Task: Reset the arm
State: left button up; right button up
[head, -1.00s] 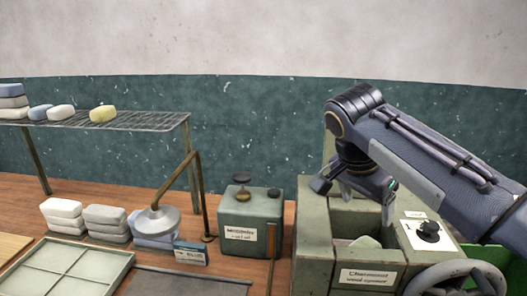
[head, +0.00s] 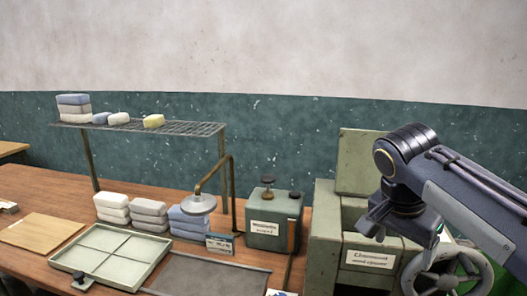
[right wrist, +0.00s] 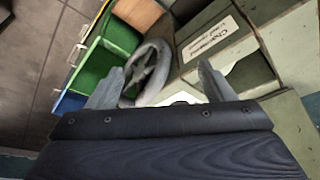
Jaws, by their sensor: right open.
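My right gripper (head: 378,236) is open and empty, with its arm coming in from the right. I see no contact between the fingers and the box. My left gripper is not in view.
The handwheel (head: 440,272) is close to my right gripper. A smaller green box (head: 270,228), a bent brass lamp (head: 199,204), stacked bars (head: 148,213), a divided tray (head: 112,256) and a wire rack (head: 190,128) stand to the left. Green bins (right wrist: 92,75) lie beside the wheel.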

jog(key=s+a+f+n+t+y, duration=0.1)
jog(key=s+a+f+n+y, duration=0.1)
jog(key=s+f, duration=0.7)
jog(key=s+a+f+n+t+y, duration=0.2)
jog(key=s+f+n+y, duration=0.3)
jog(key=s, duration=0.5)
notch_tip(320, 180, down, 4)
jog(key=shift+a+r+n, duration=0.1)
jog(key=shift+a+n, duration=0.2)
jog(key=shift+n, duration=0.9)
